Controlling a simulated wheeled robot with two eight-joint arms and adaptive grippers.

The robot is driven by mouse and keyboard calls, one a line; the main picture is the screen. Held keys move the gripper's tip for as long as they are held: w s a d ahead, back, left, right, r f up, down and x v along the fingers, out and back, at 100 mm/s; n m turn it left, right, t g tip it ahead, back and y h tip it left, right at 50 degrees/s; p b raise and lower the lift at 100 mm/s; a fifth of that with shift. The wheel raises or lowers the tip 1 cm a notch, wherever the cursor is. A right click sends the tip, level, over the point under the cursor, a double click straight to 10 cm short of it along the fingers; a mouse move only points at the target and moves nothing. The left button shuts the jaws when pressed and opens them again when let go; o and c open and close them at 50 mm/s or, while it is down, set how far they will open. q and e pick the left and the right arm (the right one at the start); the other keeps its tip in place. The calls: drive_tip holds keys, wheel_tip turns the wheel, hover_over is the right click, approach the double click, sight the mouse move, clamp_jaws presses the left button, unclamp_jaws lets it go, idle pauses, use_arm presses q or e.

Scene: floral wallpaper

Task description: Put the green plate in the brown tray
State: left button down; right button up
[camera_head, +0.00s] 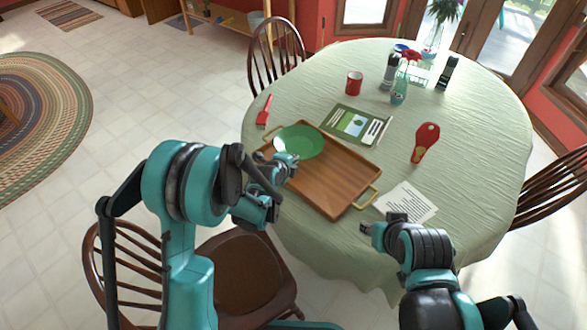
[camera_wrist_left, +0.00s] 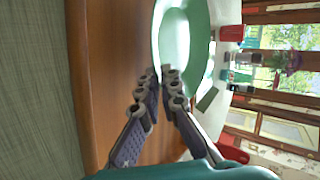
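The green plate (camera_head: 302,142) is at the far left end of the brown tray (camera_head: 335,175), overlapping its rim. I cannot tell whether it rests on the tray or hangs just above it. My left gripper (camera_head: 287,158) is at the plate's near edge. In the left wrist view its fingers (camera_wrist_left: 166,72) are close together with the rim of the plate (camera_wrist_left: 198,45) between the tips. The tray (camera_wrist_left: 112,60) shows below the plate there. My right gripper (camera_head: 380,222) is open and empty, over the table's near edge beside a printed sheet.
A printed sheet (camera_head: 406,203) lies right of the tray. Bottles and a vase stand at the back.

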use_arm(q)
drive_tip(key=shift+f+b, duration=0.7)
drive_tip(key=shift+f, duration=1)
drive_tip(key=shift+f, duration=0.2)
drive_tip(key=c, duration=2)
unclamp_jaws()
drive_tip(key=shift+r, duration=0.1)
